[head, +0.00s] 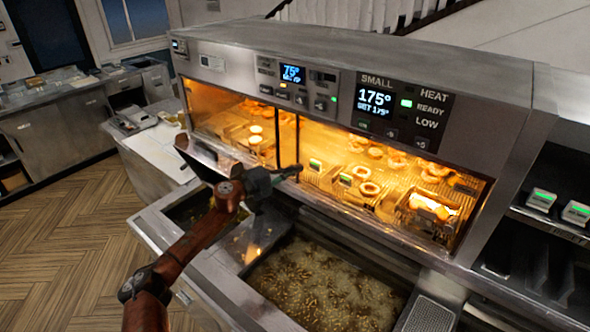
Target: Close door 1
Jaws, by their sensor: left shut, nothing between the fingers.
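A long steel heated cabinet (350,62) stands behind the fryer, its lit front bays showing rings and other fried food. A dark vertical divider (297,140) parts the left bay from the wider right bay. I see no label that marks door 1, and cannot tell which panel it is. A dark tilted panel (197,165) stands in front of the left bay. My left gripper (297,171) is shut and empty, in front of the cabinet near the divider's lower end; I cannot tell whether it touches. My right gripper is not in view.
Below my left arm is a fryer vat (325,285) full of bubbling oil and food, with a smaller vat (190,207) to its left. Shelves with green-lit devices (541,200) stand at the right. Open wooden floor (65,240) lies at the left.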

